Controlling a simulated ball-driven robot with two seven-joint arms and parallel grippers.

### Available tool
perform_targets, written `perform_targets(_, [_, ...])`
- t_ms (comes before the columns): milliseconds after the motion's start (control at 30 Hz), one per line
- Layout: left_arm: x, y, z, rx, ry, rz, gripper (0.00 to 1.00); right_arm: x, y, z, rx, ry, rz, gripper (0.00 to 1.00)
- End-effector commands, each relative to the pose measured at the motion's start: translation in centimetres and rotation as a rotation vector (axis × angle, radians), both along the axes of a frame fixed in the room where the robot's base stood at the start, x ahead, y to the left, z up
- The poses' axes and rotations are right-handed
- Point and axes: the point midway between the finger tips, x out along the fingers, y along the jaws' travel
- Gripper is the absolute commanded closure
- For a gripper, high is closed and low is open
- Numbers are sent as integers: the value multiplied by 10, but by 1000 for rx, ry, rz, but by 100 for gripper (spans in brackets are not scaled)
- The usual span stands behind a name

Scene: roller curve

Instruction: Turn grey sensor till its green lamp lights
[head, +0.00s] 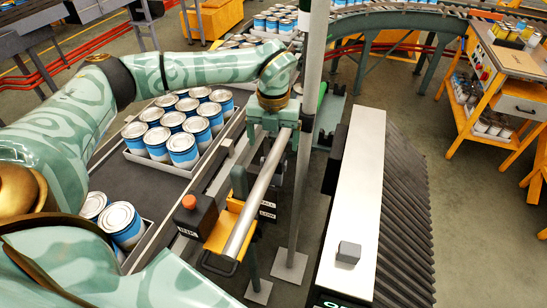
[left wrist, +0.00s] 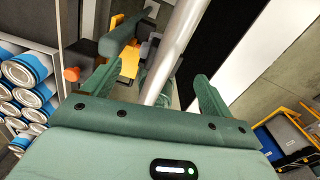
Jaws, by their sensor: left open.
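My left gripper (head: 271,128) points down past the conveyor's right edge, open. In the left wrist view its two green fingers (left wrist: 155,88) stand apart with a silver tube (left wrist: 175,50) showing between them. I cannot tell whether they touch it. In the head view the tube (head: 258,190) slants from the gripper down toward a yellow bracket (head: 225,228). A small light-grey block (head: 227,146) sits on the conveyor rail, left of the gripper. Another grey block (head: 348,252) lies on a white panel. I cannot tell which is the sensor, and see no lit green lamp on either.
A tray of blue-and-white cans (head: 182,150) stands on the dark conveyor, with more cans (head: 120,222) nearer. An orange button (head: 189,202) is beside the bracket. A tall grey post (head: 305,150) rises just right of the gripper. A yellow-framed workbench (head: 500,75) stands far right.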

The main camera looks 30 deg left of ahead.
Motion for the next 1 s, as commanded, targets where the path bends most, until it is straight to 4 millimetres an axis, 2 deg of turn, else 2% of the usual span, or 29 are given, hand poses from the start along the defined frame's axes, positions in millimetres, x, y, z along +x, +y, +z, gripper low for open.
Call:
perform_targets(100, [-1,-1,-29,-1,4,-1,15,1,0,4,0,-1,0,100])
perform_targets(300, [0,-1,-64,-2,1,0,15,1,0,7,0,-1,0,100])
perform_targets(500, [0,-1,-77,-1,-2,-1,15,1,0,8,0,-2,0,100])
perform_targets(733, [0,-1,-78,-1,-2,-1,15,2,0,8,0,-3,0,100])
perform_targets(767, [0,-1,-78,-1,-2,-1,17,2,0,8,0,-3,0,100])
perform_targets(900, [0,-1,-78,-1,-2,-1,56,2,0,8,0,-3,0,100])
perform_targets(933, [0,-1,-78,-1,-2,-1,59,2,0,8,0,-3,0,100])
perform_targets(1000, [0,-1,-78,-1,-2,-1,59,2,0,8,0,-3,0,100])
